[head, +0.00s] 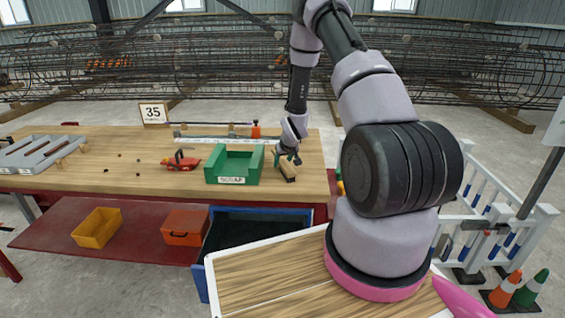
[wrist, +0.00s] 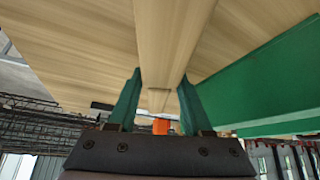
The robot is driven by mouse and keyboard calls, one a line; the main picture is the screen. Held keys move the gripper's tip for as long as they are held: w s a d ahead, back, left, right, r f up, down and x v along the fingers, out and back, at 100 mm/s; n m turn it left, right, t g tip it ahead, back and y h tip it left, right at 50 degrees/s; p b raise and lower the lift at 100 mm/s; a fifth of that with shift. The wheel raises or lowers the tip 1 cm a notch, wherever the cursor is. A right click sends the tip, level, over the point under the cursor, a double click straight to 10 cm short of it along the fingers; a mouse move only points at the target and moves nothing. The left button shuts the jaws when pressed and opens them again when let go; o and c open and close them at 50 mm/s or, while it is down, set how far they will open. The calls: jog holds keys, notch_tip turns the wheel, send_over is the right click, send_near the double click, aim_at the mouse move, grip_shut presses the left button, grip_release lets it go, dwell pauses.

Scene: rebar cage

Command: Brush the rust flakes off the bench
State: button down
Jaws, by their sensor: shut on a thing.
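The wooden bench (head: 75,178) runs across the left and middle of the head view. Several small dark flakes (head: 138,174) lie scattered on its left part. My gripper (head: 289,152) is at the bench's right end, right of the green SCRAP bin (head: 231,180). It is shut on a brush (head: 284,163) with a wooden body and dark bristles. In the wrist view the green fingers of my gripper (wrist: 157,105) stand either side of the brush's wooden body (wrist: 168,45). Whether the bristles touch the bench is unclear.
A red tool (head: 180,161) lies left of the bin, and a grey slotted tray (head: 38,152) at the far left. A sign reading 35 (head: 153,113) stands at the back. A blue open container (head: 204,284) is below the front edge.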

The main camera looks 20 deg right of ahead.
jog(key=shift+w+r, duration=0.1)
jog(key=shift+r, duration=2.95)
jog(key=shift+r, duration=0.15)
jog(key=shift+r, duration=1.35)
